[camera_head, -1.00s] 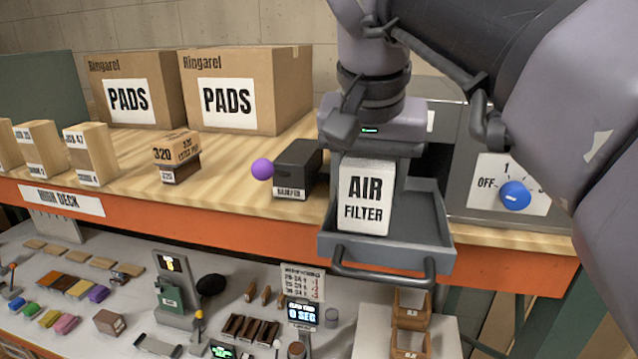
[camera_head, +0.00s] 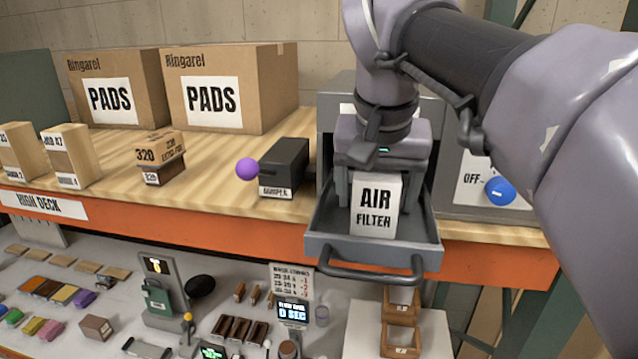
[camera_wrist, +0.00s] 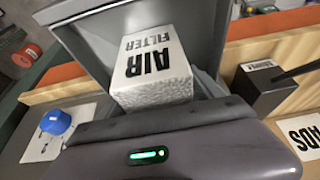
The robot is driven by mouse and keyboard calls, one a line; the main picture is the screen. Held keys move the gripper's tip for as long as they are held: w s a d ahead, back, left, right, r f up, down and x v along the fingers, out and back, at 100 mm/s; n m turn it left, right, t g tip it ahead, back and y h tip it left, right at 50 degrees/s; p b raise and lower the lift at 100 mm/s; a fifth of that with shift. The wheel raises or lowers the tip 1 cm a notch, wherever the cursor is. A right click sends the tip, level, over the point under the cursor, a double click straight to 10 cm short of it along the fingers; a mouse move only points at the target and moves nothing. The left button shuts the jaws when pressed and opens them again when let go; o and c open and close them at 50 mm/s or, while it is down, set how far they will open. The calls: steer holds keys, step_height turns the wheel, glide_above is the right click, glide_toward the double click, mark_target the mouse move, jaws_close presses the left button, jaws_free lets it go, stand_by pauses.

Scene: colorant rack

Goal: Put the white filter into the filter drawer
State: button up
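The white filter (camera_head: 376,208), a white block lettered AIR FILTER, stands roughly upright inside the grey filter drawer (camera_head: 325,240). The drawer is pulled out over the deck's front edge. The wrist view also shows the filter (camera_wrist: 155,62) within the drawer walls (camera_wrist: 90,45). My gripper (camera_head: 380,192) is above the drawer, with its fingers spread to either side of the filter's upper part. It looks open, with a gap at the right finger. The fingers do not show in the wrist view, and the filter's base is partly hidden.
A blue knob (camera_head: 500,191) is on the panel at right. PADS cartons (camera_head: 232,90) stand behind. A lower bench holds small items.

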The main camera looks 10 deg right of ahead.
mark_target(378, 175)
steer(key=shift+r, duration=0.1)
steer(key=v, duration=1.2)
steer(key=shift+w, duration=0.1)
